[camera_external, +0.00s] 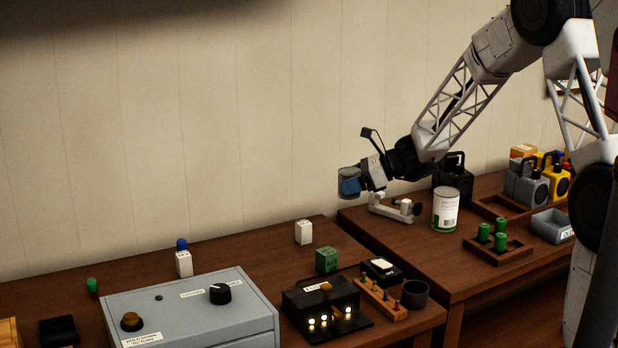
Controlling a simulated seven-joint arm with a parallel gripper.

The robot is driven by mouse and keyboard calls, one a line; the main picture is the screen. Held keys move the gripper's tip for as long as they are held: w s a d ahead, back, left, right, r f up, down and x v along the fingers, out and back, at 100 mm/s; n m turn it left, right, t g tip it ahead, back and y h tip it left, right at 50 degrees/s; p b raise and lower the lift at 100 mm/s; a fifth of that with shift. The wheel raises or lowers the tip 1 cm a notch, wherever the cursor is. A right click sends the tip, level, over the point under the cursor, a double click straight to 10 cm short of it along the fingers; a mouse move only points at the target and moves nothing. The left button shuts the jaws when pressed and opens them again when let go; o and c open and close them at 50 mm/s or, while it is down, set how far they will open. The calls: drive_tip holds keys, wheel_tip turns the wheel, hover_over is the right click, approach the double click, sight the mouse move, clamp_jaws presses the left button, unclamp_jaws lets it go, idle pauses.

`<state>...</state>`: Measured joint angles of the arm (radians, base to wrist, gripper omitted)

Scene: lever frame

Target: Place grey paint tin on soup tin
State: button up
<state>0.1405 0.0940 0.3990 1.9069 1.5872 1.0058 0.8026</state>
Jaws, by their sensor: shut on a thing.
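My gripper (366,178) is at the end of the arm, above the left edge of the right-hand table. It is shut on a small grey cylinder with a blue band, which looks like the grey paint tin (348,183). The held tin is clear of the table. A white tin with a green band and a barcode, which looks like the soup tin (445,210), stands upright on the right-hand table. It is to the right of my gripper and lower. Its top shows nothing on it.
A grey lever-like fixture (392,208) stands below my gripper, left of the soup tin. A wooden tray (500,255) with green cylinders and a grey bin (552,225) are to the right. A black canister (453,178) is behind. A grey control box (190,310) fills the left table's front.

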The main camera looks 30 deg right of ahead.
drive_tip(key=s+d+m+t+h, duration=0.1)
drive_tip(key=s+d, duration=0.8)
drive_tip(key=d, duration=0.3)
drive_tip(key=s+d+r+m+t, duration=0.1)
drive_tip(key=s+d, duration=0.8)
drive_tip(key=d, duration=0.4)
drive_tip(key=shift+s+r+m+h, duration=0.25)
drive_tip(key=shift+s+m+h, duration=0.1)
drive_tip(key=shift+m+h, duration=0.05)
drive_tip(key=shift+w+d, duration=0.1)
hover_over(451, 192)
drive_tip(key=shift+w+d+f, duration=0.1)
drive_tip(key=shift+d+f, duration=0.1)
drive_tip(key=shift+f, duration=0.55)
drive_tip(key=shift+f, duration=1.75)
drive_tip(key=shift+f, duration=0.1)
drive_tip(key=o, duration=1)
drive_tip(key=shift+o, duration=0.2)
